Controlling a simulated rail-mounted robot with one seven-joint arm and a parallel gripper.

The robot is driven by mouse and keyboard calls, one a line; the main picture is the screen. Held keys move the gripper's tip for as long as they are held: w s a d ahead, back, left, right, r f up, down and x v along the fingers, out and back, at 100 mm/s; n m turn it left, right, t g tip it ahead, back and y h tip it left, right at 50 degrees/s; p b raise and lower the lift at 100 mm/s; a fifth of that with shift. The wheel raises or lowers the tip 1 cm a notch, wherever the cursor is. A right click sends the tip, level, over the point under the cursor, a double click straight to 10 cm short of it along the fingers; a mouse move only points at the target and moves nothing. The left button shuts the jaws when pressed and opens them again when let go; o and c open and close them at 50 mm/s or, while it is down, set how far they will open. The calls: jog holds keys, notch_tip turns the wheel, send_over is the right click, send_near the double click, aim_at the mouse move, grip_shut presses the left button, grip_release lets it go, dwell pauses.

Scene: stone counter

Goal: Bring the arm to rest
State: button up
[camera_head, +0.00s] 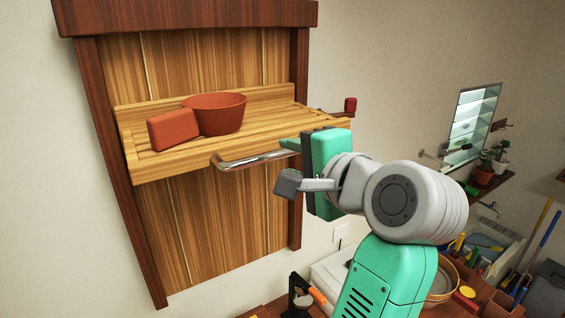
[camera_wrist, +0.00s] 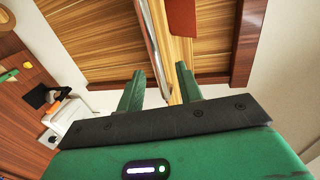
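My gripper (camera_head: 287,146) is in front of the right part of the wooden fold-down shelf, close to the metal bar handle (camera_head: 240,161) on its front edge. In the wrist view, my gripper (camera_wrist: 160,69) has its two green fingers apart with a clear gap. The metal bar (camera_wrist: 151,40) runs down the picture into line with that gap. I cannot tell whether the bar lies between the fingers or beyond them. Nothing is visibly clamped.
The wooden shelf (camera_head: 150,168) is level and carries a reddish block (camera_head: 173,130) and a reddish bowl (camera_head: 222,112). A red-knobbed rod (camera_head: 349,106) sticks out at its right. A wall shelf with plants (camera_head: 485,172) and a cluttered counter lie to the right.

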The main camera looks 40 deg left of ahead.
dwell(0.5)
jog(key=w+d+n+t+h, duration=0.1)
jog(key=d+t+h, duration=0.4)
jog(key=d+t, duration=0.9)
jog(key=s+d+r+n+t+h, duration=0.1)
jog(key=s+d+r+t+h, duration=0.2)
jog(key=s+d+h, duration=0.2)
jog(key=s+d+r+n+t+h, duration=0.1)
jog(key=s+d+r+t+h, duration=0.2)
jog(key=s+d, duration=0.5)
jog(key=d+h, duration=0.1)
jog(key=d, duration=0.1)
jog(key=shift+d+r+t+h, duration=0.15)
jog(key=shift+d+t+h, duration=0.15)
jog(key=shift+d+h, duration=0.1)
